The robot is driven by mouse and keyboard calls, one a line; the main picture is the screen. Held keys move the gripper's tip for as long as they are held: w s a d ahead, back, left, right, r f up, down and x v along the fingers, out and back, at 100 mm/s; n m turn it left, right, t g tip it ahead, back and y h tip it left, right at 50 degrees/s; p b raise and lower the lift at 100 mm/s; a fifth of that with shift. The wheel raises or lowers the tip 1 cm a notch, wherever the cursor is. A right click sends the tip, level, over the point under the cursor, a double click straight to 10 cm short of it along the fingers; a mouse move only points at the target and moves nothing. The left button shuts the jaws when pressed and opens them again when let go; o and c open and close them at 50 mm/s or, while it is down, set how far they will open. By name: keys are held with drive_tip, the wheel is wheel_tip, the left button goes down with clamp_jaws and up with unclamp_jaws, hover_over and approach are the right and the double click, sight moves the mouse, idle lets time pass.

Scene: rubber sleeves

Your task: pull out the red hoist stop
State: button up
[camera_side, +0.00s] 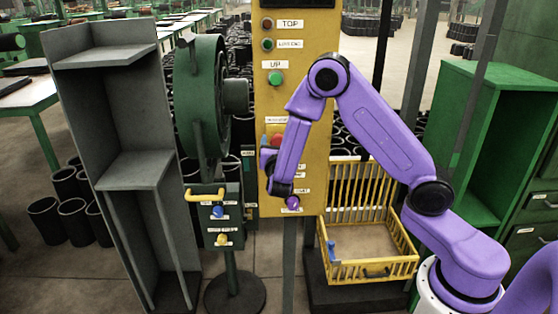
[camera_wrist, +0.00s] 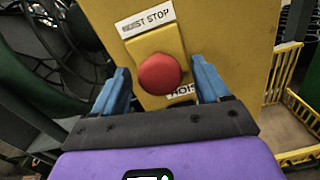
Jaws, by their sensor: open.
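The red hoist stop (camera_wrist: 160,74) is a round mushroom button on a yellow block, under a label ending in "ST STOP". It is on the yellow panel (camera_side: 300,50); in the side view its red (camera_side: 277,139) shows only partly behind my gripper (camera_side: 268,157). In the wrist view my gripper (camera_wrist: 161,84) is open, with one blue finger left of the button and one right of it. Gaps show between the button and both fingers. I cannot tell how far the fingertips are from the panel face.
The panel carries a green UP button (camera_side: 275,78) above and a purple knob (camera_side: 293,203) below. A green fan (camera_side: 203,100) and a box with a yellow handle (camera_side: 207,194) stand to the left. A yellow basket (camera_side: 368,268) is at the lower right.

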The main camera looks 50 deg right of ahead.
drive_tip(key=v, duration=1.6)
drive_tip(key=shift+s+a, duration=0.2)
drive_tip(key=shift+s, duration=0.05)
drive_tip(key=s+d+m+g+y, duration=0.2)
drive_tip(key=s+d+m+g, duration=0.15)
drive_tip(key=s, duration=0.25)
drive_tip(key=s+d+m+g+y, duration=0.1)
drive_tip(key=s+d+m+g, duration=0.1)
drive_tip(key=s+m+g, duration=0.25)
drive_tip(key=s+a+m+g+y, duration=0.2)
drive_tip(key=s+a+y, duration=0.1)
drive_tip(key=s+y, duration=0.2)
drive_tip(key=s+a+m+g+y, duration=0.2)
drive_tip(key=s+y, duration=0.3)
drive_tip(key=s, duration=0.5)
drive_tip(key=shift+a+r+y, duration=0.3)
drive_tip(key=shift+a+r, duration=0.05)
drive_tip(key=shift+a, duration=0.1)
